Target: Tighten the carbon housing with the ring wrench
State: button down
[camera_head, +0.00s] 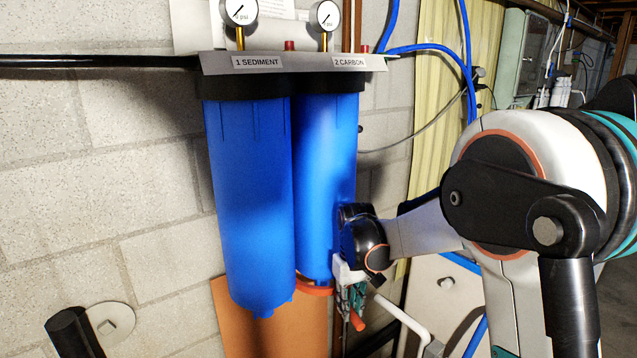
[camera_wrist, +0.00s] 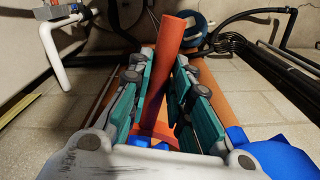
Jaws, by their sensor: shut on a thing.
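The carbon housing (camera_head: 325,180) is the right one of two blue upright cylinders, under the label "2 CARBON". The orange ring wrench (camera_head: 314,289) shows at the bottom of the carbon housing and appears to sit around its lower end; most of the ring is hidden. My gripper (camera_head: 350,298) is beside the housing's lower right and shut on the wrench handle. In the wrist view, the orange-red handle (camera_wrist: 174,42) runs between the teal finger pads of my gripper (camera_wrist: 165,95). Blue housing parts (camera_wrist: 275,158) show at the lower right there.
The sediment housing (camera_head: 247,200) hangs close to the left of the carbon housing. Both hang from a grey bracket (camera_head: 295,62) with two gauges above. A block wall (camera_head: 110,200) stands behind. White pipes (camera_head: 400,322) run to the right of my gripper, low down.

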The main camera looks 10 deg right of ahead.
jog(key=shift+r+p, duration=1.45)
jog(key=shift+r, duration=0.95)
notch_tip(320, 180, down, 16)
jog(key=d+n+b, duration=0.1)
jog(key=b, duration=0.9)
jog(key=shift+w+d+r+b, duration=0.15)
jog(key=shift+w+d+b, duration=0.15)
jog(key=shift+d, duration=0.05)
